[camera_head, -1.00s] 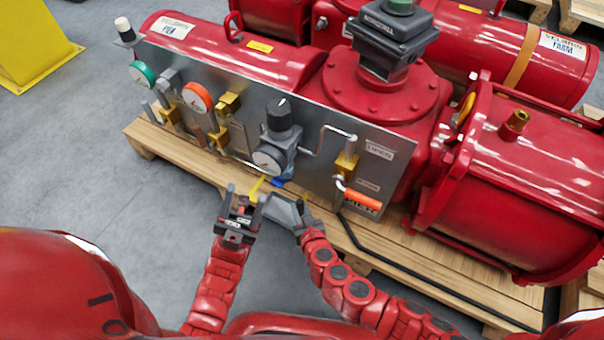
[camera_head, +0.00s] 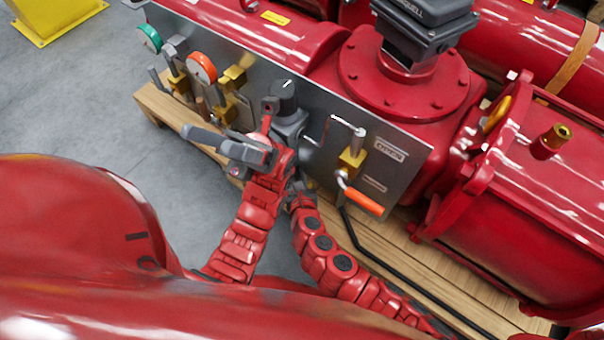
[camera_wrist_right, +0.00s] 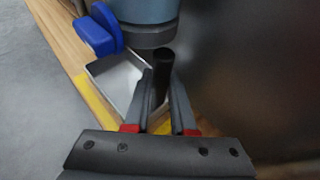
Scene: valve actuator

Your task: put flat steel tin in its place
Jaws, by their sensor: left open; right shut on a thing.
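The flat steel tin (camera_wrist_right: 120,76) shows in the right wrist view as a shallow, open, light grey tray below the blue-grey regulator bowl (camera_wrist_right: 143,10). My right gripper (camera_wrist_right: 163,92) is shut on it at its near right side. A dark upright post (camera_wrist_right: 163,68) stands between the fingers; I cannot tell whether it belongs to the tin. Yellow strips (camera_wrist_right: 95,100) lie on the wood beside and below the tin. In the head view the tin and my right fingertips are hidden behind my left arm. My left gripper (camera_head: 212,144) is open and empty, in front of the panel.
The steel panel (camera_head: 325,150) with gauges rises close to my right gripper. A blue handle (camera_wrist_right: 97,32) is beside the tin. An orange-handled valve (camera_head: 362,202) and a black hose (camera_head: 375,262) are to the right.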

